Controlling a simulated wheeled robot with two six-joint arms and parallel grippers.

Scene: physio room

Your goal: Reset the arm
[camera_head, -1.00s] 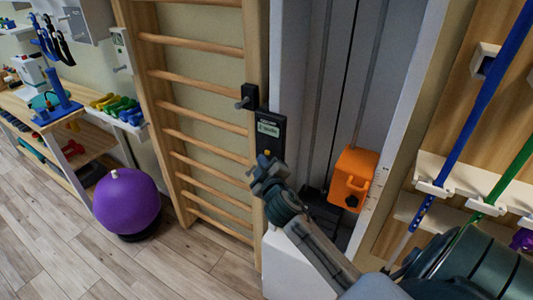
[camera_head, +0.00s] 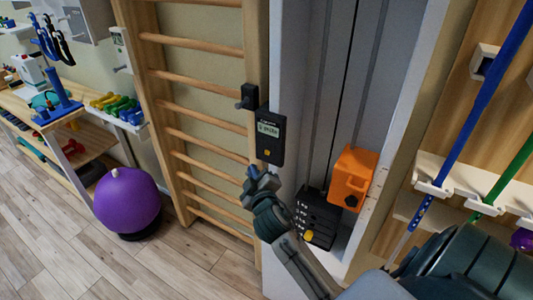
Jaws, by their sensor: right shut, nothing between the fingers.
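My right arm reaches in from the lower right. Its gripper (camera_head: 259,177) is shut and empty, just below the black display box (camera_head: 271,137) with a small lit screen and a yellow button. The gripper appears close to the box's lower edge; I cannot tell whether they touch. My left gripper does not show.
An orange box (camera_head: 353,177) and a black weight stack (camera_head: 316,215) with a yellow knob sit in the grey column to the right. Wooden wall bars (camera_head: 205,140) stand left.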

